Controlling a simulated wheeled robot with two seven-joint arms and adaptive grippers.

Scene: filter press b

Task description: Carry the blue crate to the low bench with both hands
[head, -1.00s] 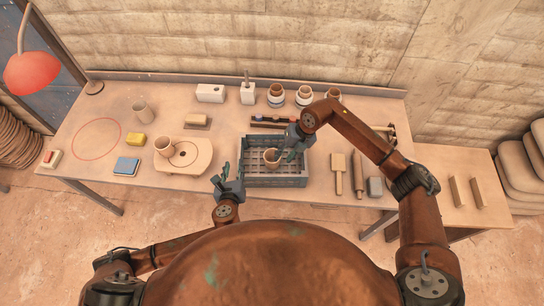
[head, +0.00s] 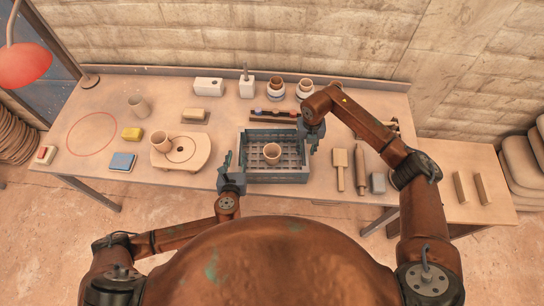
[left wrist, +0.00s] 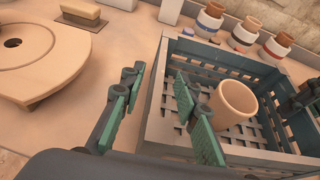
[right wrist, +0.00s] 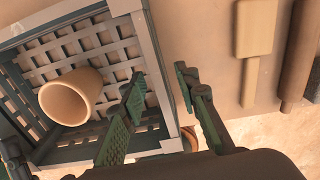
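The blue-grey slatted crate (head: 277,179) stands on the worktable with a clay cup (head: 272,153) inside it. My left gripper (head: 229,166) is open at the crate's left wall. In the left wrist view its fingers (left wrist: 158,108) are apart, one outside the wall and one over the inside. My right gripper (head: 315,140) is open at the right wall. In the right wrist view its fingers (right wrist: 160,100) are apart on either side of that wall. I cannot tell whether any finger touches it. The low bench (head: 468,160) is to the right of the table.
The worktable (head: 225,93) holds a wooden paddle (head: 340,168), a rolling pin (head: 360,170) and a grey block (head: 378,183) right of the crate. A round-topped board (head: 195,165) lies to its left.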

